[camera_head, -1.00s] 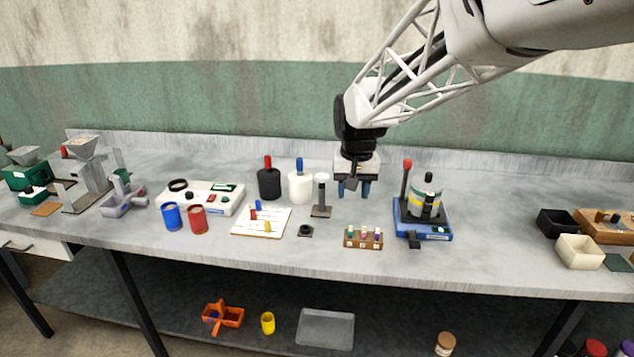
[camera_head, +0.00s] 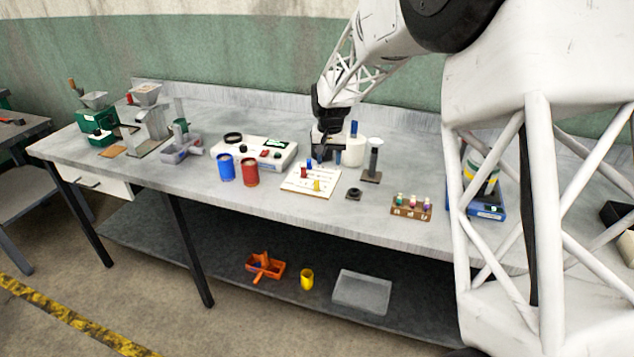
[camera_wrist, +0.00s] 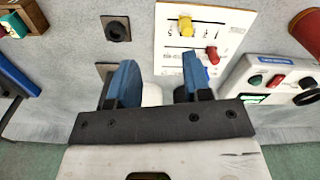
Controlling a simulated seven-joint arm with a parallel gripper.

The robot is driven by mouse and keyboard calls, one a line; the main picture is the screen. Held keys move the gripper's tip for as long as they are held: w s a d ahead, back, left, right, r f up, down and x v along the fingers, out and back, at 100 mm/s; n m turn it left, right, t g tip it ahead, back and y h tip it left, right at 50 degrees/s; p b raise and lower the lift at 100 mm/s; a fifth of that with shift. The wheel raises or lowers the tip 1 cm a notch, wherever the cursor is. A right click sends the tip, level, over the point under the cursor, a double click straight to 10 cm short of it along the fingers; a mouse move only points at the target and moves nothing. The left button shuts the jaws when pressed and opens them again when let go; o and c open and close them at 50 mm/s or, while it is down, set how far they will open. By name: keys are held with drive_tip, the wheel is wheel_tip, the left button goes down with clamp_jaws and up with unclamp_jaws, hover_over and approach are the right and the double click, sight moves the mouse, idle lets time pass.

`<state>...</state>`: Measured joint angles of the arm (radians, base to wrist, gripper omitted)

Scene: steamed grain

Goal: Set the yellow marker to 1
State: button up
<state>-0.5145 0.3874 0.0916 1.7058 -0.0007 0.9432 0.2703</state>
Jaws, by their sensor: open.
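The yellow marker (camera_head: 317,186) stands on a white board (camera_head: 295,189) with printed slot lines, near its front edge. In the wrist view the yellow marker (camera_wrist: 185,26) is on the slot farthest from my gripper, at the top of the board (camera_wrist: 233,22). A red marker (camera_wrist: 211,55) sits on the middle line, and a blue marker (camera_wrist: 205,76) is partly hidden by a finger. My gripper (camera_wrist: 157,78) has blue fingers spread apart and empty. In the head view my gripper (camera_head: 326,156) is above the board's back edge.
A white bottle (camera_head: 354,152) and a post on a dark base (camera_head: 373,162) stand right of my gripper. A blue can (camera_head: 226,167) and a red can (camera_head: 250,172) stand left of the board. A white control panel (camera_head: 283,158) lies behind. A small black piece (camera_head: 354,193) is right.

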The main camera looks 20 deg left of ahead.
hover_over(316, 180)
wheel_tip(316, 180, down, 3)
drive_tip(key=shift+d, duration=0.1)
drive_tip(key=shift+f, duration=0.15)
drive_tip(key=shift+f, duration=3.8)
clamp_jaws()
